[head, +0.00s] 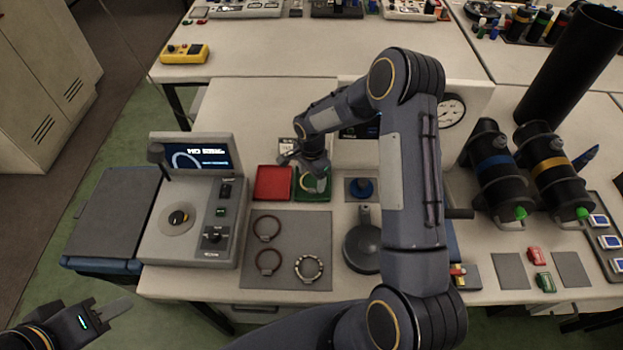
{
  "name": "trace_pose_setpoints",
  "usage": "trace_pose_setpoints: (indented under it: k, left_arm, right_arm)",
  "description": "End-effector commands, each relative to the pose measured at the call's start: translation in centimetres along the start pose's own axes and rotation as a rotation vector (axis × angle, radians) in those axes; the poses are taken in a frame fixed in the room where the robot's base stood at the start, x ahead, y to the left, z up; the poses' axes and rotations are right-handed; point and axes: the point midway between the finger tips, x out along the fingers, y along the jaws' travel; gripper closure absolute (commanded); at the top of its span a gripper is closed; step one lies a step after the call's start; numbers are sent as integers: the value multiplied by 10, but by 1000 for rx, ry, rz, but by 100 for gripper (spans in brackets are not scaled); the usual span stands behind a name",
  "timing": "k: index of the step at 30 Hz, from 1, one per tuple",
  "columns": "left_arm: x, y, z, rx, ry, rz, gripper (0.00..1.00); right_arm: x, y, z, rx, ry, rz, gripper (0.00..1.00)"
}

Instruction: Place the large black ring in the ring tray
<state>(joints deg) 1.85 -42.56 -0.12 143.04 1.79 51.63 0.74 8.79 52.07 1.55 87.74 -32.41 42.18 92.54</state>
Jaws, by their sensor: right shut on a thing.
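My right gripper (300,165) reaches over the back of the table and is shut at the green tray (326,196). A thin pale curved edge, perhaps part of a ring, shows just below it; the hand hides most of what it grips. Two dark rings, an upper one (266,240) and a lower one (268,273), lie on the grey mat (290,221). A lighter, beaded-looking ring (320,275) lies to their right. My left gripper (112,307) is at the lower left, away from the table; its finger gap is unclear.
A red tray (272,183) adjoins the green one. A machine with a screen (200,157) stands left of the mat. A round dark grey device (362,250) stands right of the mat. Two black cylinders (497,170) lie at the right. My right arm hides part of the table.

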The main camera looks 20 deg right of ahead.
Motion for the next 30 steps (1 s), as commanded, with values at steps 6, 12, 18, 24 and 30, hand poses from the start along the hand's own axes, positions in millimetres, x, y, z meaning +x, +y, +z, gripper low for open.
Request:
trace_pose_setpoints:
  k: [6, 12, 18, 24, 30]
  left_arm:
    - [2, -1, 1, 0, 0, 0, 64]
    - [6, -3, 3, 0, 0, 0, 64]
    - [5, -2, 2, 0, 0, 0, 64]
    - [5, -2, 2, 0, 0, 0, 64]
    - [2, -1, 1, 0, 0, 0, 64]
  right_arm:
    - [4, 0, 0, 1, 0, -2, 57]
    - [8, 0, 0, 1, 1, -2, 57]
    - [7, 0, 0, 1, 0, -2, 10]
    - [7, 0, 0, 1, 0, -2, 10]
    - [0, -1, 0, 1, 1, -4, 10]
